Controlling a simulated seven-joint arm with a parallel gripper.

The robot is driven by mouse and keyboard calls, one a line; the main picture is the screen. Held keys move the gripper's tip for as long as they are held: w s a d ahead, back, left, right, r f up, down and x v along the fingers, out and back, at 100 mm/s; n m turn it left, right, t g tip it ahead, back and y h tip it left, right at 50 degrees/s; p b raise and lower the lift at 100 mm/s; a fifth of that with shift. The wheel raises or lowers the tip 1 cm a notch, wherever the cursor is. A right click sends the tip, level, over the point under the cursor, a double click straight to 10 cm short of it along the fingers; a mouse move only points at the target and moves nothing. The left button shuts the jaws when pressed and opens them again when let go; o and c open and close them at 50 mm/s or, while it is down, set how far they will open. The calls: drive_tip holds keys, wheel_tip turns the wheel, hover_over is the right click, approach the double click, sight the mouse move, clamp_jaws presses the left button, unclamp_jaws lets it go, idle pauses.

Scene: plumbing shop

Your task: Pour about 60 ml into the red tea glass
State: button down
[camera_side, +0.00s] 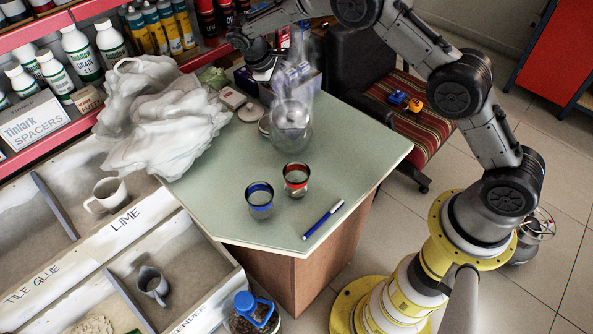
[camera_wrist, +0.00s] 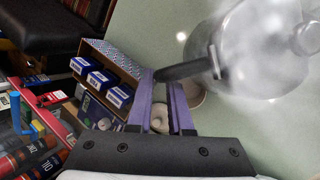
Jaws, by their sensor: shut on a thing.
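The red-rimmed tea glass (camera_side: 296,182) stands upright on the green tabletop, right of a similar blue-rimmed glass (camera_side: 259,204). A clear, steaming glass pot (camera_side: 291,128) is behind them, apart from both. Its glass body fills the upper right of the wrist view (camera_wrist: 255,65). My gripper (camera_wrist: 161,85) has its purple fingers shut on the pot's dark handle (camera_wrist: 188,70). In the side view my gripper (camera_side: 268,70) is behind the pot, partly lost in steam. The pot looks roughly upright. I cannot tell whether its base touches the table, nor the liquid levels.
A blue marker (camera_side: 323,220) lies near the table's right edge. A crumpled white plastic bag (camera_side: 160,110) covers the left side. Small boxes (camera_wrist: 110,80) stand close to my gripper. A striped chair (camera_side: 430,115) is beyond the table. The tabletop around the two glasses is mostly clear.

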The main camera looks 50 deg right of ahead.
sight(287, 104)
drive_tip(key=s+a+r+t+h, duration=0.1)
drive_tip(key=s+r, duration=0.1)
drive_tip(key=s+a+r+t+h, duration=0.1)
drive_tip(key=a+r, duration=0.1)
drive_tip(key=s+a+r+m+t+h, duration=0.1)
drive_tip(key=s+r+t, duration=0.1)
drive_tip(key=shift+s+a+h+p, duration=0.3)
drive_tip(key=shift+s+a+h, duration=0.05)
drive_tip(key=shift+h, duration=0.05)
drive_tip(key=shift+s+a+r+t+h, duration=0.3)
drive_tip(key=shift+s+r+t+h, duration=0.1)
drive_tip(key=shift+r, duration=0.1)
drive_tip(key=shift+s+a+r+m+p, duration=0.2)
drive_tip(key=shift+r+m+p, duration=0.1)
drive_tip(key=shift+p, duration=0.2)
drive_tip(key=shift+s+a+r+t+h+p, duration=0.2)
drive_tip(key=shift+t+h+p, duration=0.2)
drive_tip(key=shift+s+a+r+t+h+p, duration=0.3)
drive_tip(key=shift+s+a+r+h+p, duration=0.15)
drive_tip(key=shift+s+a+p, duration=0.1)
drive_tip(key=shift+s+a+r+m+t+h+p, duration=0.25)
drive_tip(key=shift+s+a+m+t+p, duration=0.1)
drive_tip(key=shift+p, duration=1.55)
drive_tip(key=shift+s+a+r, duration=0.15)
drive_tip(key=shift+s+a, duration=0.1)
drive_tip(key=shift+s, duration=0.15)
